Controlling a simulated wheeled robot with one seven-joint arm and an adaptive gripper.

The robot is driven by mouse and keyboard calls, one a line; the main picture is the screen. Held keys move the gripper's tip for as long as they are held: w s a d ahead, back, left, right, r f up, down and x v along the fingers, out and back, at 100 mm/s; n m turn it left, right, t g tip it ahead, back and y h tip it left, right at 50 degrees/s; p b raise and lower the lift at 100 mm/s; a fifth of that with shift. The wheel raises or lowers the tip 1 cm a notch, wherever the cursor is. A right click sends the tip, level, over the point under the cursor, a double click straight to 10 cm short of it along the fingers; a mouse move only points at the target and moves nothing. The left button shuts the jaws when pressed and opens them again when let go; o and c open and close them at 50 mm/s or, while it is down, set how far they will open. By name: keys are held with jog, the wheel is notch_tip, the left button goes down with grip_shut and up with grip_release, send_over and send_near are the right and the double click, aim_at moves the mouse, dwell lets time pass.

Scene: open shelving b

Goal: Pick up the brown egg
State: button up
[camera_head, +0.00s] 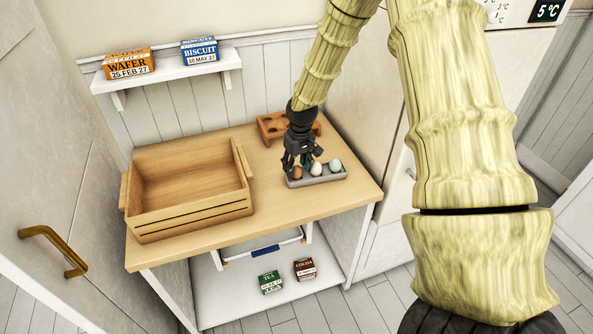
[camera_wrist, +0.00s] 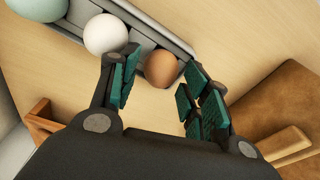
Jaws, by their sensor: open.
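The brown egg (camera_head: 297,172) sits in the left end of a grey egg tray (camera_head: 322,180) on the wooden counter. It also shows in the wrist view (camera_wrist: 160,68), just beyond my fingertips and roughly between them. A white egg (camera_head: 316,169) is in the middle of the tray and a pale blue-green egg (camera_head: 335,165) is at its right end. My gripper (camera_head: 297,163) points down over the left end of the tray. In the wrist view my gripper (camera_wrist: 160,92) is open and empty, its teal finger pads apart. I cannot tell whether either pad touches the egg.
A wooden crate (camera_head: 190,230) stands left on the counter (camera_head: 275,215). A brown holder with holes (camera_head: 271,127) is behind my gripper. A wall shelf (camera_head: 170,74) holds wafer and biscuit boxes. Tea (camera_head: 270,283) and cocoa (camera_head: 305,268) boxes are below the counter.

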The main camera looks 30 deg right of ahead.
jog(key=shift+f, duration=0.75)
jog(key=shift+c, duration=0.5)
jog(key=c, duration=0.3)
jog(key=shift+c, duration=0.2)
jog(key=shift+w+r, duration=0.1)
jog(key=shift+r, duration=0.1)
